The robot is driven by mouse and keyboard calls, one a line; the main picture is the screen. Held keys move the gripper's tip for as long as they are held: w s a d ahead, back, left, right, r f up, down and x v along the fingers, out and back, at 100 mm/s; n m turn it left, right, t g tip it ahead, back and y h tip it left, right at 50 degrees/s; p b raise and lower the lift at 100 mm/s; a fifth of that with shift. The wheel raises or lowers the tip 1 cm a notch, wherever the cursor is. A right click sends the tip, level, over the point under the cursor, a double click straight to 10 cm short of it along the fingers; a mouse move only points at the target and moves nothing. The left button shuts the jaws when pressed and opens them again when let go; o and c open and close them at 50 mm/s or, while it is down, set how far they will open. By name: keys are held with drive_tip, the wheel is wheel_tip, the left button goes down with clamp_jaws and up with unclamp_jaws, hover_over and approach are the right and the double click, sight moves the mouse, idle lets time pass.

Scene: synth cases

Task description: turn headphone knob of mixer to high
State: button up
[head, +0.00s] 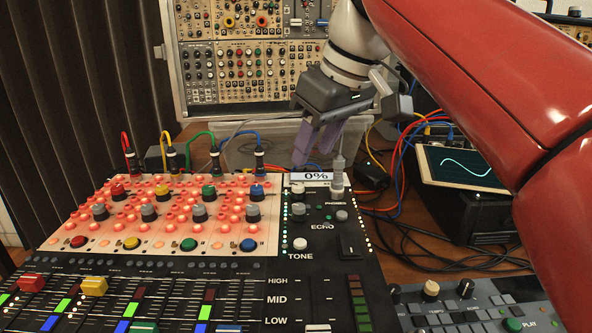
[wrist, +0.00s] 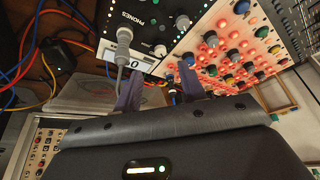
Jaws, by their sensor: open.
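The black mixer (head: 330,262) stands at front centre, with a 0% display (head: 317,176) at its back edge. The PHONES label sits on its right strip, with a small grey knob (head: 341,215) just below it. A grey plug (head: 338,172) stands upright behind the label; it also shows in the wrist view (wrist: 124,38). My gripper (head: 313,156) is open and empty, pointing down behind the display. In the wrist view its two fingers (wrist: 159,82) are spread apart near the display (wrist: 143,62), touching no knob that I can see. A pale knob (wrist: 160,50) is beside the display.
Cables with coloured plugs (head: 172,158) stand along the back left of the mixer. A modular synth case (head: 245,70) is behind. A screen with a wave (head: 458,165) and loose cables lie to the right. A clear box (head: 255,148) stands behind the mixer.

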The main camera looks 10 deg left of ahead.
sight(300, 186)
drive_tip(key=b+x, duration=0.2)
drive_tip(key=x, duration=0.5)
drive_tip(key=shift+f, duration=0.2)
clamp_jaws()
